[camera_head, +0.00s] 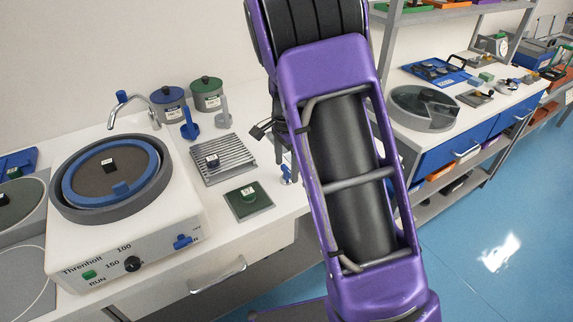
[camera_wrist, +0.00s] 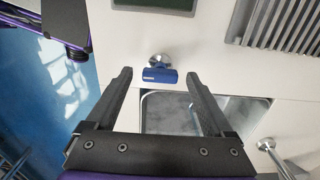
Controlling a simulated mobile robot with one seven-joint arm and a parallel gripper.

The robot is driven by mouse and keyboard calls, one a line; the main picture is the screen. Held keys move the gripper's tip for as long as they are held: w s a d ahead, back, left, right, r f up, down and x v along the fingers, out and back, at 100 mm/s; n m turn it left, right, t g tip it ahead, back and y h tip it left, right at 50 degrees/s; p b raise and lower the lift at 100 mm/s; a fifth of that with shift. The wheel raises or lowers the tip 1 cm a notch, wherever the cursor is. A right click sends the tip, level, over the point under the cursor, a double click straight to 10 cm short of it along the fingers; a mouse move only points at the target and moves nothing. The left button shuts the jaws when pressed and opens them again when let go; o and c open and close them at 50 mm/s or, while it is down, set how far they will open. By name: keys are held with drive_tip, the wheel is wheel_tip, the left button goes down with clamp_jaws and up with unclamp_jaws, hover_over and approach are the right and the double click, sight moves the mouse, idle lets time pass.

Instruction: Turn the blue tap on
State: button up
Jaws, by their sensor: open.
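I see no contact between fingers and handle, and cannot tell the height gap. In the head view the tap (camera_head: 287,174) shows small beside my purple arm. My arm hides most of the sink and one side of the gripper (camera_head: 277,140) there.
A chrome spout (camera_wrist: 276,155) stands right of the basin in the wrist view. A grey slatted rack (camera_head: 220,158) and a green plate (camera_head: 248,200) lie left of the tap in the head view. A Threnholt polishing machine (camera_head: 125,248) stands further left.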

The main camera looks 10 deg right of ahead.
drive_tip(key=c, duration=1.4)
drive_tip(key=shift+o, duration=0.2)
drive_tip(key=shift+n, duration=0.3)
drive_tip(key=n+p, duration=0.1)
drive_tip(key=n, duration=0.2)
drive_tip(key=shift+n, duration=0.3)
drive_tip(key=n, duration=0.4)
drive_tip(key=shift+n, duration=0.3)
drive_tip(key=n+p, duration=0.1)
drive_tip(key=n, duration=0.3)
drive_tip(key=shift+n, duration=0.3)
drive_tip(key=shift+n+p, duration=0.35)
drive_tip(key=shift+n, duration=1.85)
